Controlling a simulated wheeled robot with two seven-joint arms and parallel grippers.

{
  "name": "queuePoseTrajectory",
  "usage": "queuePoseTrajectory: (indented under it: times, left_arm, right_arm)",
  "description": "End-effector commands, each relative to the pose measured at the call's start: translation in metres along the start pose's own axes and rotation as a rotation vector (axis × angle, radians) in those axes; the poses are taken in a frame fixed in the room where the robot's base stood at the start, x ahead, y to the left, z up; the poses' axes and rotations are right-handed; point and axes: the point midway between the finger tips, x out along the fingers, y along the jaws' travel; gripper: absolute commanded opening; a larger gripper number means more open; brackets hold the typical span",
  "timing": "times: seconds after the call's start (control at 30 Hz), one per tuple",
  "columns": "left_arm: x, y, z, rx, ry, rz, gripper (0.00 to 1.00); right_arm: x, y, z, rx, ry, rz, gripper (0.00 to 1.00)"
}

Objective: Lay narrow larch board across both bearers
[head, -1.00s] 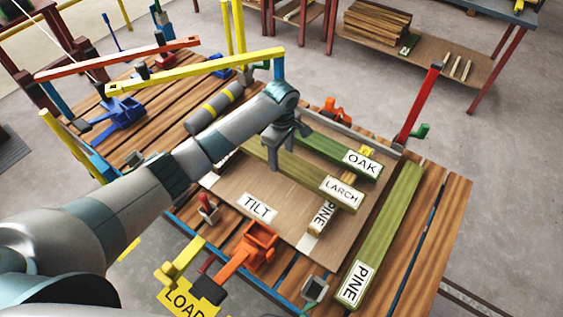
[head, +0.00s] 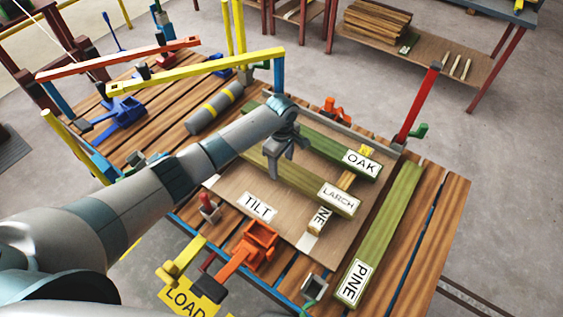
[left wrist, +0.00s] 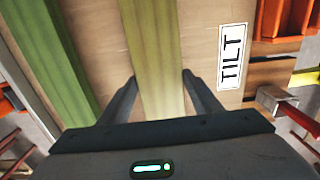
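The larch board (head: 310,185) is a narrow green-brown plank with a LARCH label at its near right end. My left gripper (head: 284,166) has its fingers on both long edges of the board, partway along it; the left wrist view shows the board (left wrist: 158,70) between the fingers (left wrist: 160,82). Near its labelled end the board passes over a short bearer (head: 346,181) whose label is partly covered; I cannot tell whether they touch. No second bearer can be made out under the far end, which lies near my arm. My right gripper is not in view.
A green oak board (head: 335,148) lies behind the larch board, roughly parallel. A longer pine board (head: 385,225) lies to the right. The TILT panel (head: 228,196) lies beneath. An orange clamp-like part (head: 258,243) is in front, and a red post (head: 418,105) stands behind right.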

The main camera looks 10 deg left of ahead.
Motion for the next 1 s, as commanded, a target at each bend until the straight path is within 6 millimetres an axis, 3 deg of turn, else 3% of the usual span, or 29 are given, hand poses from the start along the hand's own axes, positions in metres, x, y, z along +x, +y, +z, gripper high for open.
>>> queuePoseTrajectory:
  times: [0.57, 0.77, 1.0]
  left_arm:
    - [-0.01, 0.001, 0.0, 0.001, 0.0, 0.001, 0.73]
    - [-0.035, 0.001, 0.0, 0.002, 0.0, 0.003, 0.73]
    - [-0.078, 0.001, 0.0, 0.001, -0.001, 0.003, 0.73]
  right_arm:
    - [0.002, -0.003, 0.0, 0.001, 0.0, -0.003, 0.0]
    - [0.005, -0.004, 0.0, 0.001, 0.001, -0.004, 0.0]
    - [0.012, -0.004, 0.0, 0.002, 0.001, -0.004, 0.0]
